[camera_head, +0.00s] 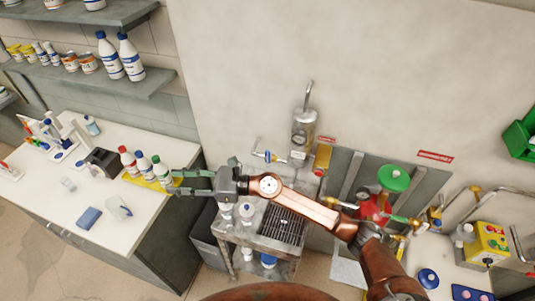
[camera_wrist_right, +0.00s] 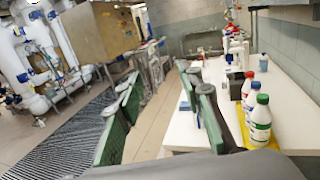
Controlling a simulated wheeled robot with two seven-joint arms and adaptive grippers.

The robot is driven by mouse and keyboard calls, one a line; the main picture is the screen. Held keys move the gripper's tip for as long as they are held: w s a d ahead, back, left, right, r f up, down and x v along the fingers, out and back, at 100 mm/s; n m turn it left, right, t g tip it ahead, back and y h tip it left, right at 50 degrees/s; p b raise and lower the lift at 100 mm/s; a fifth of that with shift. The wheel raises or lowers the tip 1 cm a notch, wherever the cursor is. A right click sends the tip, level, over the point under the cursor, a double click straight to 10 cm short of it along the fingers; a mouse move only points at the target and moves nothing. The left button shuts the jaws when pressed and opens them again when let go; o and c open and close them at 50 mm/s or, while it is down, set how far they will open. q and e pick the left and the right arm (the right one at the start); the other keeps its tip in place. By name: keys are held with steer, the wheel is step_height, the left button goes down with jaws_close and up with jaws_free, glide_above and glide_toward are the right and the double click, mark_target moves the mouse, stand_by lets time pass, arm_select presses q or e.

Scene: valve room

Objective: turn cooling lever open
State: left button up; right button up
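No lever in view can be read as the cooling lever. A small valve with a blue handle (camera_head: 268,156) sits on a thin pipe on the wall, left of a clear filter housing (camera_head: 303,128). My right gripper (camera_head: 176,182) points left, open and empty, beside the bottles on the bench and well left of that valve. Its green-padded fingers stand apart in the right wrist view (camera_wrist_right: 165,115). My right arm crosses in front of the wall fittings and hides part of them. My left gripper is not in view.
Several capped bottles (camera_head: 143,167) stand on a yellow tray (camera_head: 134,181) on the white bench (camera_head: 60,200). A metal cart (camera_head: 255,238) stands under my right arm. A green handwheel (camera_head: 394,178) and a yellow box (camera_head: 487,241) are at right. Shelves (camera_head: 95,78) hang upper left.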

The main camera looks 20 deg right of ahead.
step_height(320, 180, down, 5)
steer(key=a+n+g+h, duration=0.1)
steer(key=n+g+h, duration=0.2)
steer(key=n, duration=0.3)
steer(key=n+t+h, duration=0.1)
steer(key=n+h, duration=0.7)
steer(key=h, duration=0.9)
glide_above(267, 152)
steer(key=s+a, duration=0.1)
steer(key=s, duration=0.1)
step_height(267, 152, down, 2)
steer(key=shift+w+f, duration=0.1)
steer(key=p+x, duration=0.2)
steer(key=x, duration=0.4)
steer(key=shift+w+d+f, duration=0.15)
steer(key=shift+w+f, duration=0.05)
steer(key=shift+f, duration=0.1)
steer(key=shift+w+f, duration=0.1)
steer(key=shift+f, duration=0.2)
steer(key=shift+c, duration=0.4)
jaws_close()
